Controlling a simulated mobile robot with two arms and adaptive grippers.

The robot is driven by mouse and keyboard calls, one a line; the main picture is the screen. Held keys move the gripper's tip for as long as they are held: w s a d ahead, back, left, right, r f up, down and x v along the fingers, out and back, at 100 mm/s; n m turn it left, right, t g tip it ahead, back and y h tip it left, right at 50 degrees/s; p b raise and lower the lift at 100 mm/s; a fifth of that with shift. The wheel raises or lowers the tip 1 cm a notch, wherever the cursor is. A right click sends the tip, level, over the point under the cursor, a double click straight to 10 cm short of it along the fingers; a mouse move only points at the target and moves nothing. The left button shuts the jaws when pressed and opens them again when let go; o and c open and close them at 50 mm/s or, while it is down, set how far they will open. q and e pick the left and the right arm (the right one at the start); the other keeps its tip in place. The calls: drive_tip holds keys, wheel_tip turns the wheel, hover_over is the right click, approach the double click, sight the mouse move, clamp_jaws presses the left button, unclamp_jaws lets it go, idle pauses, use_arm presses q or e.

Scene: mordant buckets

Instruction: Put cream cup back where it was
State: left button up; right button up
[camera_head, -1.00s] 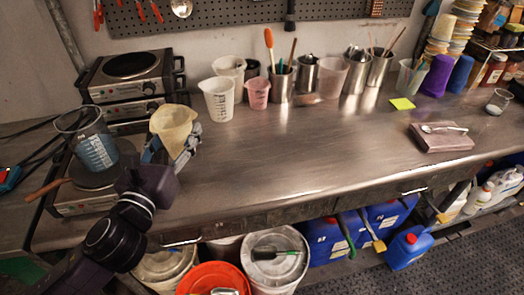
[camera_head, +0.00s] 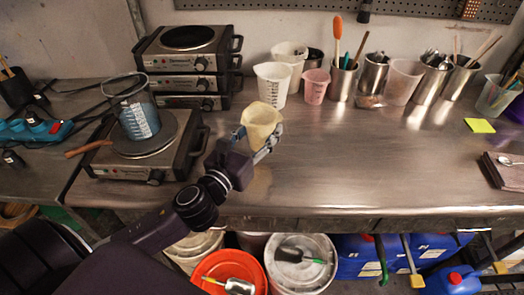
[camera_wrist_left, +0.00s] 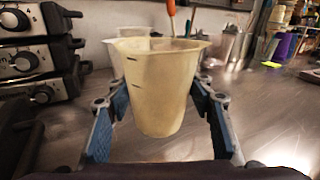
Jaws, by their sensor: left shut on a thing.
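The cream cup (camera_head: 262,124) is a tapered, open-topped beaker, upright, in front of the white measuring beaker in the head view. My left gripper (camera_head: 257,142) is shut on it, with a finger on each side. In the left wrist view the cream cup (camera_wrist_left: 163,88) stands upright between the two blue-grey fingers (camera_wrist_left: 160,120), and dark marks show on its wall. The cup seems to be held over the steel counter (camera_head: 350,165); the gap beneath it is hard to judge. My right gripper is out of view.
A white beaker (camera_head: 272,86) and a pink cup (camera_head: 315,87) stand behind the cream cup. Left are stacked hot plates (camera_head: 190,65) and a front hot plate (camera_head: 125,168) bearing a clear beaker of blue liquid (camera_head: 138,115).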

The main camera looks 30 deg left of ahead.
use_arm(q)
wheel_tip(320, 180, down, 2)
drive_tip(key=shift+f+b, duration=0.8)
drive_tip(key=shift+f, duration=1.3)
drive_tip(key=shift+f, duration=0.1)
drive_tip(key=shift+f, duration=0.15)
drive_tip(key=o, duration=1.4)
drive_tip(key=shift+c, duration=0.2)
